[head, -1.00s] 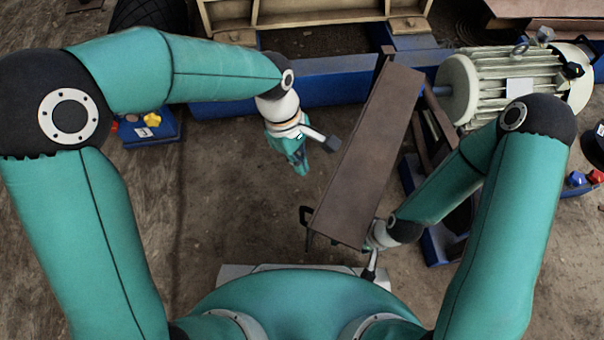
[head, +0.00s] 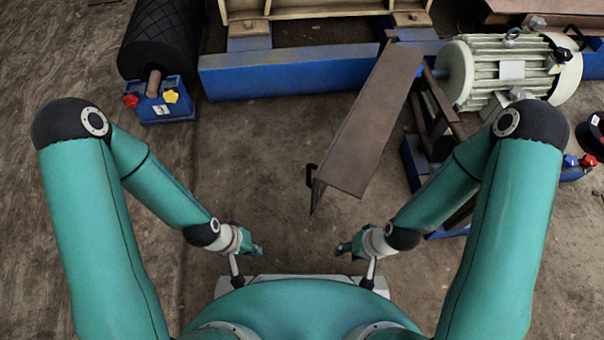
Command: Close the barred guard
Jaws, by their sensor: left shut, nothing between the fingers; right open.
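A long brown panel (head: 372,125) stands out from the machine, its near end toward me. A black handle (head: 311,175) sits at that near end. I take this panel for the guard; no bars show on it from above. It stands angled away from the brown frame beside the motor. My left gripper (head: 257,250) is shut and empty, low in front of my body and apart from the panel. My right gripper (head: 342,249) is open and empty, nearer me than the panel's near end and not touching it.
A cream motor (head: 500,70) stands at the upper right, beside a brown frame on blue supports. A blue beam (head: 290,77) crosses the back. A black roller (head: 162,40) and a blue box (head: 163,108) with knobs stand at the upper left. The ground left of the panel is clear.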

